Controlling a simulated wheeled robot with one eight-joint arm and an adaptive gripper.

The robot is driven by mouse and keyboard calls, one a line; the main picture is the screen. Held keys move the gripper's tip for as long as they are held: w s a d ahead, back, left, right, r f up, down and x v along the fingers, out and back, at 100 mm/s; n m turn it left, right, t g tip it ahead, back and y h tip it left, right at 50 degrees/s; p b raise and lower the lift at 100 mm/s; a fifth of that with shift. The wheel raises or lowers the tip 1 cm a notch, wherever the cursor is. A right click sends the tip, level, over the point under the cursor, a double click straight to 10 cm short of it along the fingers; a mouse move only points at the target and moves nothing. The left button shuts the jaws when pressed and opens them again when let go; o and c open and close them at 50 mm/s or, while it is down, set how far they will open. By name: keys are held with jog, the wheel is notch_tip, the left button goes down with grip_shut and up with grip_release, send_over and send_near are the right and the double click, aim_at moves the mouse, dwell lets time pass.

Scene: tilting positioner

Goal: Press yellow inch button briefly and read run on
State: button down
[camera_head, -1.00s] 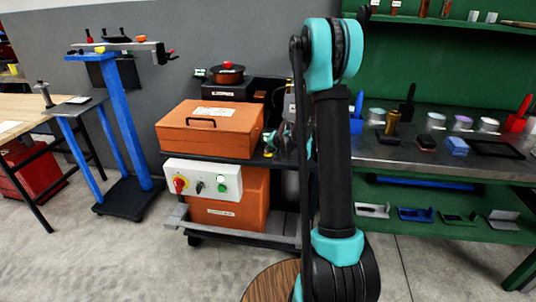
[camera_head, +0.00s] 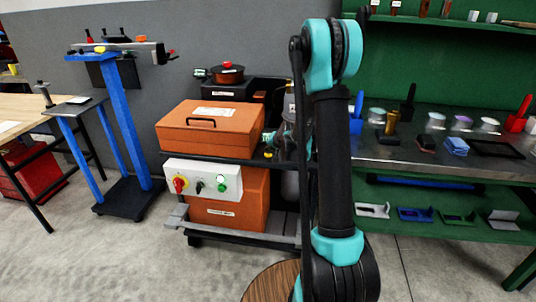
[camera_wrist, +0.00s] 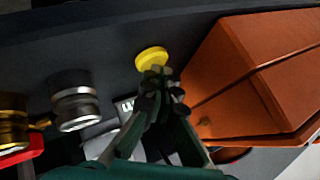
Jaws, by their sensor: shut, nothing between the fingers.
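The yellow inch button (camera_wrist: 151,57) is a round disc on a dark panel (camera_wrist: 110,50) in the wrist view. My gripper (camera_wrist: 162,76) is shut and empty, with its fingertips at the button's lower edge in the picture. The fingertips overlap the button's near rim; I cannot tell whether they touch it. A white label (camera_wrist: 126,106) with part of a letter shows beside the fingers, mostly hidden. In the head view a small yellow spot (camera_head: 268,154) shows at the cart's right edge, partly beside my gripper.
An orange box (camera_wrist: 255,75) stands close right of the fingers. Metal cylinders (camera_wrist: 75,100) stand to the left. In the head view, a white control box (camera_head: 203,180) with red, black and green controls hangs on the cart's front. A green workbench (camera_head: 445,150) stands to the right.

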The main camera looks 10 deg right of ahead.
jog(key=shift+r, duration=0.85)
jog(key=shift+r, duration=2.55)
jog(key=s+d+f+n+g+h, duration=0.1)
jog(key=s+d+f+n+g, duration=0.1)
jog(key=s, duration=1.8)
jog(key=s+d+f+n+g+h, duration=0.1)
jog(key=s+f+n+g, duration=0.1)
jog(key=s, duration=1.9)
jog(key=shift+d+f+n+g+h, duration=0.3)
jog(key=shift+d+f+n+h, duration=0.1)
jog(key=shift+n, duration=0.3)
